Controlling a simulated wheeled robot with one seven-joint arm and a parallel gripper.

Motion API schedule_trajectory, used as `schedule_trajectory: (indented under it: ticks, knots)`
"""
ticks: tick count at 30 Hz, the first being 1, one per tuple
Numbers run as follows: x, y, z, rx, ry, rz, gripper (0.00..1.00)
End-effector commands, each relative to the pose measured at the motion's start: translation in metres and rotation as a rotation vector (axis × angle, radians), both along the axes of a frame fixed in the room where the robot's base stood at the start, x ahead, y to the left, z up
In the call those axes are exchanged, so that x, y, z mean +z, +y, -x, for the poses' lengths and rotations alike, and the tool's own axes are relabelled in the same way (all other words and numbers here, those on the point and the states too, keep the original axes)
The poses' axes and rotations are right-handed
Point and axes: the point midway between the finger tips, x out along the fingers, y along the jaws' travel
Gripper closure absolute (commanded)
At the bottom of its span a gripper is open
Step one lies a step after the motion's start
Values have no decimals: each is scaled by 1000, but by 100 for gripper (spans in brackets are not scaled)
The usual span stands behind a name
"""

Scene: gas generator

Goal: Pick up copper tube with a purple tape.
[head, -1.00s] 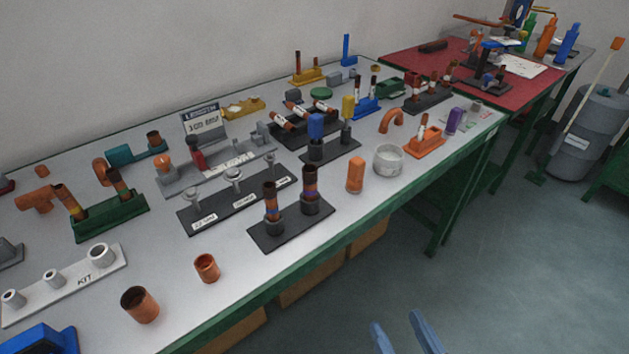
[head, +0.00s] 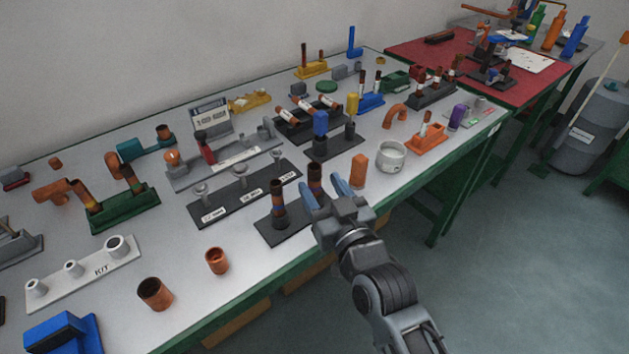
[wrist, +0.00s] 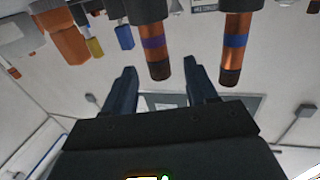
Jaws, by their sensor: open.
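Two upright copper tubes stand in a black two-cup holder (head: 256,228) near the table's front edge. The right tube (head: 315,178) is at my gripper (head: 323,190), with its lower part partly hidden. The left tube (head: 278,195) stands beside it. In the wrist view, which looks upside down, one tube (wrist: 155,62) with a purple band hangs into the gap between my fingertips (wrist: 160,68). My gripper is open and holds nothing.
An orange block (head: 358,170) and a white round bowl (head: 391,156) stand right of the holder. A black plate with several posts (head: 245,190) is behind it. Two short copper cups (head: 155,293) (head: 217,261) stand to the front left, with bare tabletop around them.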

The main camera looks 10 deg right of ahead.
Motion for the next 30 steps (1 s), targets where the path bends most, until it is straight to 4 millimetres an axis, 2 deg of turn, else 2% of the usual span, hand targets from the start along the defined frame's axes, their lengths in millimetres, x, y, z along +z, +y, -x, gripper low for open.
schedule_trajectory:
  ticks: [4, 9, 18, 30]
  knots:
    - [8, 4, -23, 0, -1, 0, 43]
    - [5, 10, -40, 0, 0, 0, 43]
    - [3, 11, -43, 0, 0, -1, 43]
    - [3, 10, -43, -1, 0, -1, 81]
